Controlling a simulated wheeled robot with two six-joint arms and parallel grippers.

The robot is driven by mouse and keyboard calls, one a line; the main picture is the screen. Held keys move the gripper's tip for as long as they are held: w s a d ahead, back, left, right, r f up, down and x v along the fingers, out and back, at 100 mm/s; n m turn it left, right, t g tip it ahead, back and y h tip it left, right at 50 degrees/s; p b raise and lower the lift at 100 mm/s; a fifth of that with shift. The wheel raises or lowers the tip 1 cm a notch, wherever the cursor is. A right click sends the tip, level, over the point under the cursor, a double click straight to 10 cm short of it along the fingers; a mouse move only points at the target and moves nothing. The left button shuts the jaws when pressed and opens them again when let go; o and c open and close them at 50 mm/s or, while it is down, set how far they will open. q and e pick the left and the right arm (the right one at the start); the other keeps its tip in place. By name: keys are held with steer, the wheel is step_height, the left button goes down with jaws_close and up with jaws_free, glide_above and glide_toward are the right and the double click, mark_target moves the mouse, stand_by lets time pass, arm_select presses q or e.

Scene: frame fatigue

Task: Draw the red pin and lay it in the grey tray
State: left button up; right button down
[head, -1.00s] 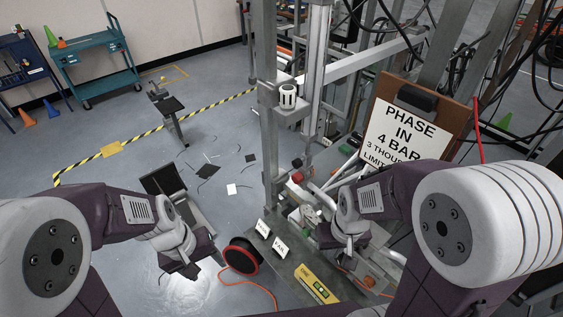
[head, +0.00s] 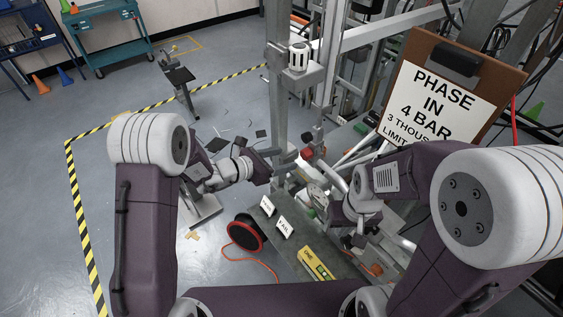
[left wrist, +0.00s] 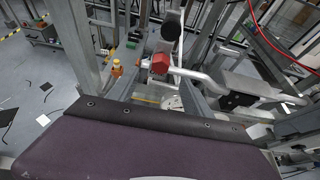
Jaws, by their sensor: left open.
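A red knob-like part (head: 306,153), perhaps the head of the red pin, sits on the metal frame just right of the grey post. In the left wrist view a red six-sided part (left wrist: 160,64) shows ahead on the frame; any shaft is hidden. My left gripper (head: 278,162) is open beside the post, a little left of the red part and apart from it. My right gripper (head: 352,240) is low over the bench at right; its fingers are unclear. A grey tray-like piece (head: 205,212) is partly hidden behind my left arm; I cannot tell if it is the tray.
The tall grey post (head: 278,100) stands close to my left gripper. A clipboard sign (head: 430,100) stands at right. Small white cards (head: 284,227) and a yellow box (head: 317,264) are on the bench. A red-rimmed black reel (head: 244,235) is beside it. The floor at left is mostly clear.

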mark_target(303, 154)
arm_select(q)
steer(key=p+x, duration=0.1)
steer(key=x, duration=0.8)
steer(key=shift+s+p, duration=0.1)
steer(key=shift+p, duration=0.3)
steer(key=shift+c, duration=0.2)
jaws_close()
